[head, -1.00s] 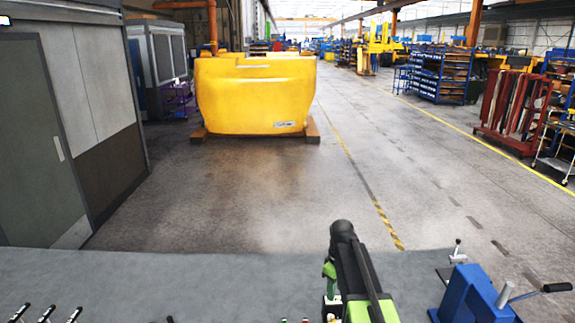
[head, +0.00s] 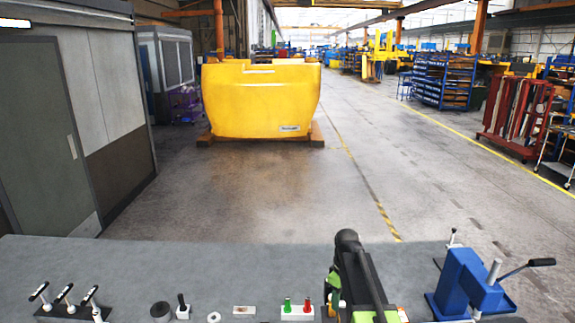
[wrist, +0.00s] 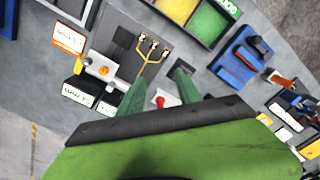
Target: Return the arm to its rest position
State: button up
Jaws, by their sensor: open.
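My gripper (wrist: 160,98) shows in the wrist view, its two green fingers spread apart with nothing held between them. It is above the grey bench, and a red knob (wrist: 160,101) shows beyond the gap between the fingers. In the head view my arm stands at the bottom, right of centre, over the grey bench (head: 215,262). The fingertips cannot be made out in the head view.
On the bench are a blue vise (head: 470,283) at right, green and red buttons (head: 297,308), and several levers (head: 68,297) at left. A yellow casting (head: 262,100) stands on the floor beyond.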

jog(key=s+f+m+b, duration=0.1)
jog(key=s+f+b, duration=0.3)
jog(key=f+b, duration=0.2)
jog(key=s+f+m+b, duration=0.1)
jog(key=s+f+b, duration=0.3)
jog(key=f+b, duration=0.1)
jog(key=s+f+m+b, duration=0.1)
jog(key=s+f+b, duration=0.3)
jog(key=f+b, duration=0.2)
jog(key=shift+a+f+m+b, duration=0.35)
jog(key=shift+f+m, duration=0.05)
jog(key=shift+f, duration=0.35)
jog(key=s+m, duration=0.3)
jog(key=shift+s+r, duration=0.15)
jog(key=shift+r, duration=0.1)
jog(key=shift+s+m, duration=0.1)
jog(key=shift+m, duration=0.6)
jog(key=shift+d+m, duration=0.15)
jog(key=shift+m, duration=0.35)
